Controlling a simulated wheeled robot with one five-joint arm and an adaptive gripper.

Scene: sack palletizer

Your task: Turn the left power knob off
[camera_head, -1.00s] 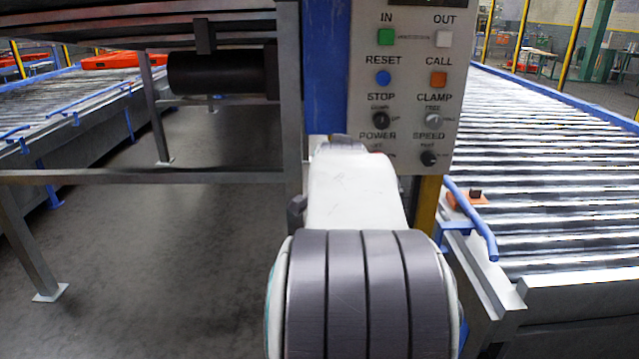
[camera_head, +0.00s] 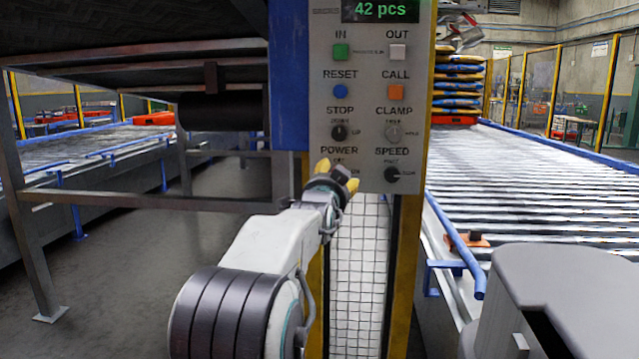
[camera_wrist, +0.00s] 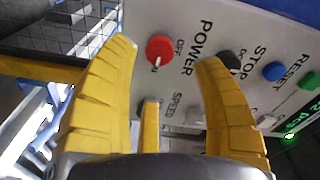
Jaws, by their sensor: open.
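The control panel (camera_head: 366,100) faces me, with the POWER label at its lower left. My gripper (camera_head: 338,175) is in front of that corner and hides most of the power knob in the head view. In the wrist view, the red power knob (camera_wrist: 160,50) shows ahead of and between the yellow fingertips (camera_wrist: 166,52). Its white mark points toward the bottom of the picture, while the OFF label is to its right. My gripper is open and empty. Whether a finger touches the knob I cannot tell.
The black STOP knob (camera_head: 338,132) is just above the power knob. The SPEED knob (camera_head: 392,174) and CLAMP knob (camera_head: 393,131) are to the right. A roller conveyor (camera_head: 530,190) runs right of the panel, with stacked sacks (camera_head: 459,85) behind. A metal frame (camera_head: 150,198) stands left.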

